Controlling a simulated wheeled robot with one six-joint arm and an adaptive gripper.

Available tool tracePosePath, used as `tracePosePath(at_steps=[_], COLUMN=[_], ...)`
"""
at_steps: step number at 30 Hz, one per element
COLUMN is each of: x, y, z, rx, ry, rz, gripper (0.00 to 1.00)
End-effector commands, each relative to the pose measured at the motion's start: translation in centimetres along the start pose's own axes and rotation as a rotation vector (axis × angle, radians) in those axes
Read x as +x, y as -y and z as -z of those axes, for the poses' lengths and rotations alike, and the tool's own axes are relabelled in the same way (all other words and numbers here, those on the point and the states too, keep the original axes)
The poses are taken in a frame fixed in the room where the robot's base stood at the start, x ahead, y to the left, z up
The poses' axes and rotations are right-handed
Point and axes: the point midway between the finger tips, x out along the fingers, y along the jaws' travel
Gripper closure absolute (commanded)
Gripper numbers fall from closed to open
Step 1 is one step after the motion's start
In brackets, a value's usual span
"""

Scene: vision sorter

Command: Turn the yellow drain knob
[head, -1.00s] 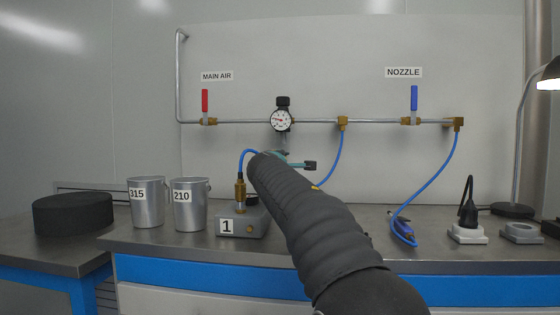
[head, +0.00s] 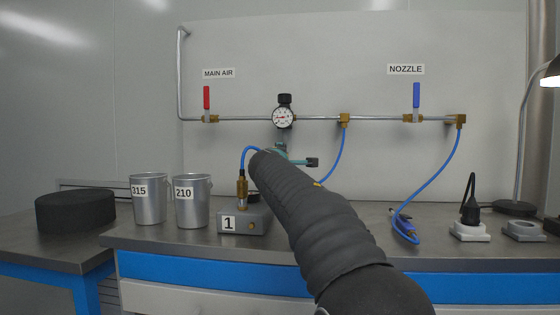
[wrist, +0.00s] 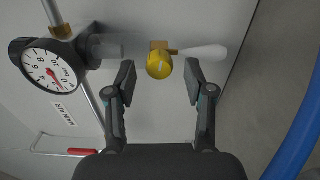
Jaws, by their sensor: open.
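The yellow drain knob (wrist: 159,65) shows in the wrist view, just beyond and between my fingertips. It is round with a pale mark on its face, and a brass fitting sits behind it. My gripper (wrist: 160,82) is open, one finger on each side of the knob, with gaps visible on both sides. In the head view my arm hides the knob and most of the gripper; a teal part of my gripper (head: 312,162) shows below the gauge.
The pressure gauge (head: 283,117) sits on the wall pipe above my gripper. The red MAIN AIR valve (head: 207,98) and blue NOZZLE valve (head: 416,96) flank it. Blue hoses (head: 430,182) hang nearby. Tins (head: 148,205) and a grey box marked 1 (head: 256,227) stand on the bench.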

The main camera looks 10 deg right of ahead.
Motion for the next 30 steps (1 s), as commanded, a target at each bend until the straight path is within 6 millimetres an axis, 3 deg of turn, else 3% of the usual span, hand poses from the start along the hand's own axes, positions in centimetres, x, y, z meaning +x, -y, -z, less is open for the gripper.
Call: tracePosePath(at_steps=[5, 18, 24, 30], x=[-1.9, -9.6, -11.4, -11.8], y=[-0.1, -0.1, 0.0, 0.1], z=[0.0, 0.0, 0.0, -0.1], rx=[-0.001, 0.001, 0.000, 0.000], ry=[0.000, -0.002, -0.001, 0.000], rz=[0.000, 0.000, 0.000, 0.001], gripper=[0.47, 0.47, 0.47, 0.47])
